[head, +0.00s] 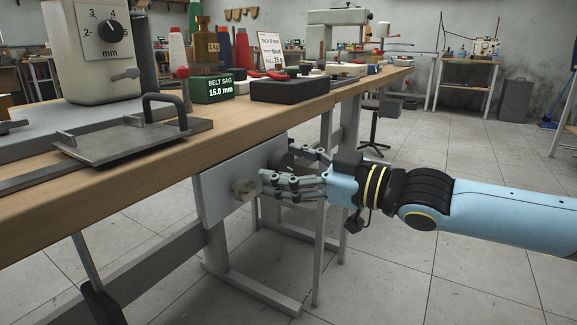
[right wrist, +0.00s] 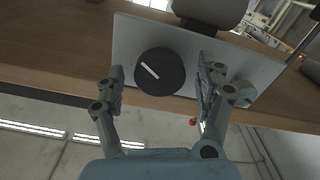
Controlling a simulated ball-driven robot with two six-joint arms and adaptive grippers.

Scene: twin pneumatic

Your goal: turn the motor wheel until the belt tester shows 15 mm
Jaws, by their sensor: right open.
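The motor wheel is a dark round knob with a white line (right wrist: 160,71) on a grey plate (right wrist: 128,42) under the table's front edge. In the head view the wheel (head: 279,160) is partly hidden behind my fingers. My right gripper (head: 277,167) is open at the plate. In the right wrist view its fingers (right wrist: 162,68) stand on either side of the wheel, with gaps showing. The belt tester (head: 211,90) is a dark green box on the table, reading "BELT SAG 15.0 mm". My left gripper is not in view.
The wooden tabletop (head: 240,113) overhangs the plate. A metal plate with a black handle (head: 165,108) lies on it.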

